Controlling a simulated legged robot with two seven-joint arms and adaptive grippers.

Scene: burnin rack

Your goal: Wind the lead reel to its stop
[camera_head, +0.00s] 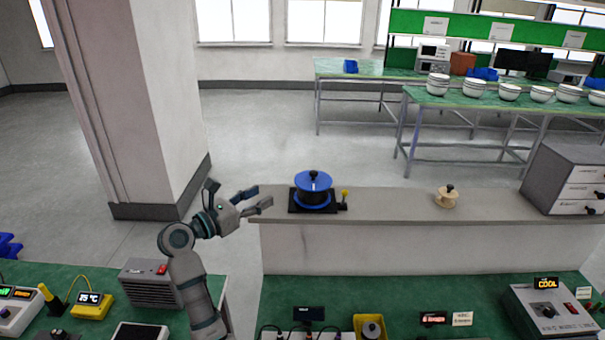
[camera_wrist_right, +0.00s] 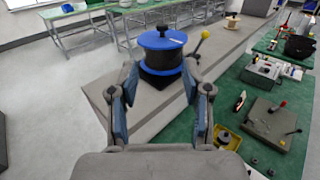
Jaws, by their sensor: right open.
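The lead reel (camera_head: 314,183), blue with a dark drum and a black knob on top, sits upright on a black base (camera_head: 325,208) on the grey ledge. A yellow-tipped lever (camera_head: 345,194) stands at the base's right side. My right gripper (camera_head: 262,197) is open and empty, to the left of the reel and apart from it. In the right wrist view the reel (camera_wrist_right: 162,52) shows beyond the spread fingers (camera_wrist_right: 160,90), with the yellow ball (camera_wrist_right: 205,34) to its right. My left gripper is not in view.
The ledge (camera_head: 395,205) is clear between the reel and a small wooden spool (camera_head: 447,197). A grey drawer cabinet (camera_head: 565,180) stands at its right end. Below is a green bench (camera_head: 390,290) with instruments, including a grey box marked COOL (camera_head: 550,310). A pillar (camera_head: 150,100) rises at left.

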